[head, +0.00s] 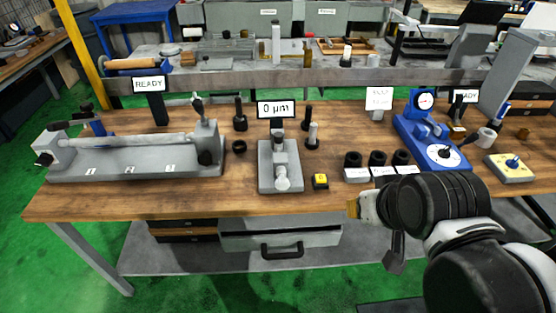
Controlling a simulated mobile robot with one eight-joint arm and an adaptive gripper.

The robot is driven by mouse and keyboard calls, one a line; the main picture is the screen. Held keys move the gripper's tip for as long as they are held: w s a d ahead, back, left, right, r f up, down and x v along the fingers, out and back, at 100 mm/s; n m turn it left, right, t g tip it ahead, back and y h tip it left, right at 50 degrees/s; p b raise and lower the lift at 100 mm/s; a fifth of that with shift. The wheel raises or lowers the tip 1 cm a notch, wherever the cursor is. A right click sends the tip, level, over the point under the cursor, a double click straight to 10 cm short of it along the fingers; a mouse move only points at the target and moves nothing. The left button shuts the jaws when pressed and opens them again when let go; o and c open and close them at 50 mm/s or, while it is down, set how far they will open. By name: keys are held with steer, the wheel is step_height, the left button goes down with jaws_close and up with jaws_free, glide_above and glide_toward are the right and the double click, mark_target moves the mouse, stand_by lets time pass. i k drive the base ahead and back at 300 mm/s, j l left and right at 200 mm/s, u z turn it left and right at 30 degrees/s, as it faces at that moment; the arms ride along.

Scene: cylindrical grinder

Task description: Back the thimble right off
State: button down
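A small grey stand (265,178) sits on the wooden bench at the middle, below a sign reading "0 µm" (276,109). A pale round knob (282,179), which looks like the thimble, is at the front of this stand, facing me. My gripper (368,208) is at the bench's front edge, right of the stand and clear of the knob. It is seen from the side and behind, so its fingers are partly hidden and I cannot tell their opening. Nothing is seen held in it.
A long grey fixture (130,178) fills the left. A drawer (281,236) is below the bench edge.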

mark_target(283, 183)
steer(key=k+l, duration=0.7)
steer(key=k, duration=0.15)
steer(key=u, duration=0.05)
